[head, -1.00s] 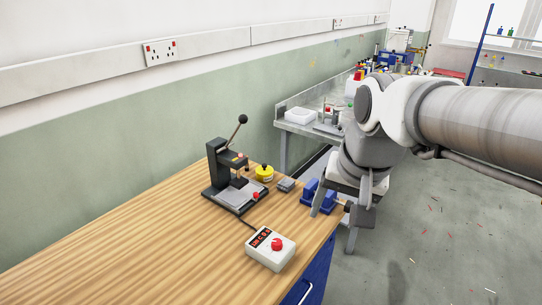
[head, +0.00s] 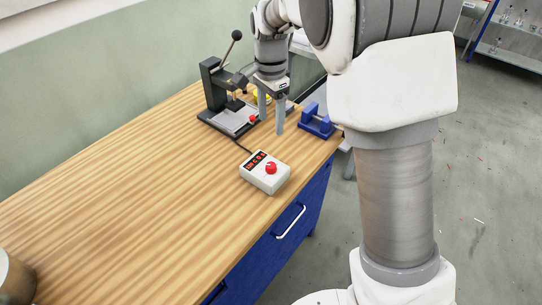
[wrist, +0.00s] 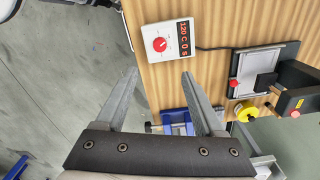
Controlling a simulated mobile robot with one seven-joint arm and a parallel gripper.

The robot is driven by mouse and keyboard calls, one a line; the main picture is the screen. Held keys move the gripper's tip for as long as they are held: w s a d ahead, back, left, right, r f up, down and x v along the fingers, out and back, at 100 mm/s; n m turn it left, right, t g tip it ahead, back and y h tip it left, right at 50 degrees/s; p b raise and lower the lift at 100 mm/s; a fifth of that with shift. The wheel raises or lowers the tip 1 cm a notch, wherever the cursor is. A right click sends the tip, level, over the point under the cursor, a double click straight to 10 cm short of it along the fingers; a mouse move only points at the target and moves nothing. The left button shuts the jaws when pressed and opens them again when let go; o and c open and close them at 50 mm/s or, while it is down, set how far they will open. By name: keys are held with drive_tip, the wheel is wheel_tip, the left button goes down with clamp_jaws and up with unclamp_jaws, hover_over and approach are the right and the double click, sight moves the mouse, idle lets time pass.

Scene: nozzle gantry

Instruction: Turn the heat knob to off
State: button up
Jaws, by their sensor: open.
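The heat knob (head: 270,168) is a round red dial on a small white control box (head: 256,182) on the wooden bench. In the wrist view the knob (wrist: 159,44) has a white pointer mark, and red digits on the dark display (wrist: 184,38) seem to read 120 C 0 s. My gripper (head: 271,112) is open and empty, fingers pointing down, above the bench behind the box and apart from the knob. In the wrist view the knob lies just beyond the gap between my fingertips (wrist: 158,76).
A black lever press (head: 213,85) stands behind the box, joined to it by a cable. A blue fixture (head: 317,120) sits near the bench's right edge, close to my gripper. A yellow round item (wrist: 246,111) is beside the press. The bench (head: 130,190) left of the box is clear.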

sight(271, 165)
wheel_tip(271, 165, down, 16)
drive_tip(key=shift+f, duration=0.1)
idle(0.4)
clamp_jaws()
